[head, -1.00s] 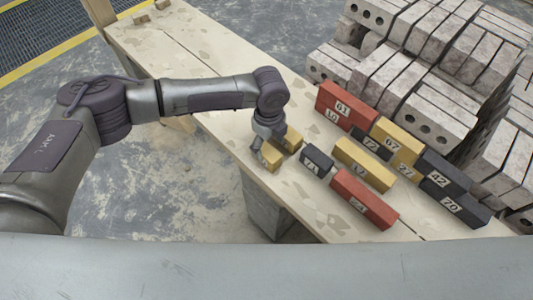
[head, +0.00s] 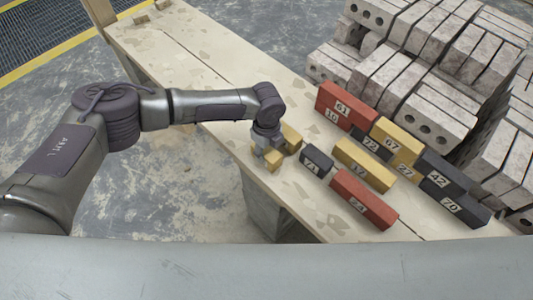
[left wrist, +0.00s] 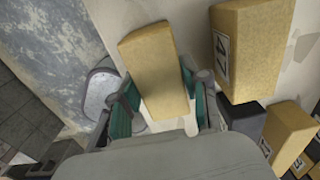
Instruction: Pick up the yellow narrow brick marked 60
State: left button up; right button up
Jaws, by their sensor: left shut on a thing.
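My left gripper (head: 266,152) is over the near edge of the wooden table, its fingers around a small yellow brick (head: 274,161). In the left wrist view the held yellow brick (left wrist: 155,70) lies between the teal finger pads (left wrist: 160,110); no number shows on its visible faces, so I cannot read whether it is 60. A second yellow brick (head: 291,138) stands just behind, apart from the gripper; in the wrist view it (left wrist: 255,48) carries a label that looks like 47. My right gripper is not in view.
A dark brick (head: 317,158), a yellow brick (head: 365,164) and a red brick (head: 364,198) lie to the right on the table (head: 215,60). More numbered bricks stand behind them. Grey block stacks (head: 430,70) rise beyond. The table's left stretch is mostly clear.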

pick_arm(q)
grip_shut()
jog(key=shift+r, duration=0.1)
